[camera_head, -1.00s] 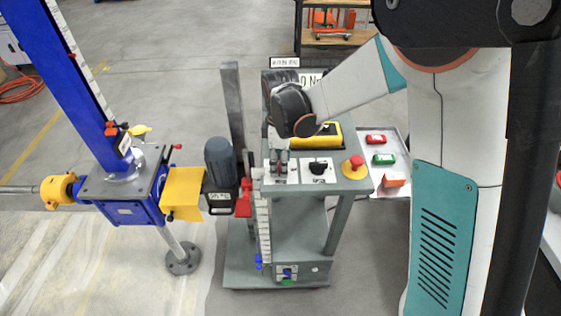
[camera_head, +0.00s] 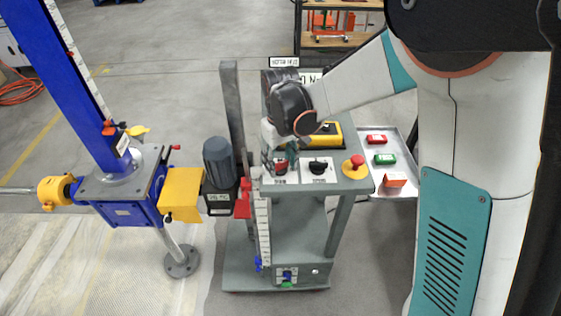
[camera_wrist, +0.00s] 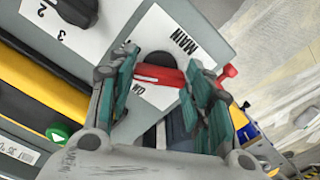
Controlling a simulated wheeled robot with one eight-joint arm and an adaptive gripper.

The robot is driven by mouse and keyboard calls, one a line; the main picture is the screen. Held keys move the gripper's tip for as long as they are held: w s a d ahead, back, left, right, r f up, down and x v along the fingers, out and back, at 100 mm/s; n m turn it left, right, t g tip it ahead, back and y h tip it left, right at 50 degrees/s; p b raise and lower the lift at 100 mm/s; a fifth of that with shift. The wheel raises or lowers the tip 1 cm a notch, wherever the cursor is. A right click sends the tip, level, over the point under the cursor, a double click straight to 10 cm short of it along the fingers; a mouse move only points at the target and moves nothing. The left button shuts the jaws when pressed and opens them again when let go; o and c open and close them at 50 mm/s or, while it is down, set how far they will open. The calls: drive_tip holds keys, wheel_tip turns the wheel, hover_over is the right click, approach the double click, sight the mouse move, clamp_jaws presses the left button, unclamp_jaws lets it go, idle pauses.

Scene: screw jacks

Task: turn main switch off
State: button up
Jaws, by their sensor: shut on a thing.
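The main switch is a red handle (camera_wrist: 160,75) on a round black base, on a white label (camera_wrist: 175,35) reading MAIN and ON. In the wrist view my gripper (camera_wrist: 160,66) has its two teal fingers on either side of the red handle and is shut on it. The handle lies roughly crosswise between the fingers. In the head view the red main switch (camera_head: 280,165) is at the left of the grey control panel's front row. My gripper (camera_head: 277,150) comes down on it from above and partly hides it.
A yellow-and-black device (camera_head: 322,133) lies behind. A tray (camera_head: 408,148) holds red and green boxes. A blue screw jack (camera_head: 125,205) stands left.

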sight(280, 162)
drive_tip(key=m, duration=0.5)
drive_tip(key=shift+w+a, duration=0.1)
drive_tip(key=shift+w, duration=0.05)
drive_tip(key=shift+m, duration=0.4)
drive_tip(key=o, duration=1)
drive_tip(key=shift+w, duration=0.1)
drive_tip(key=shift+o, duration=0.2)
drive_tip(key=shift+r, duration=4)
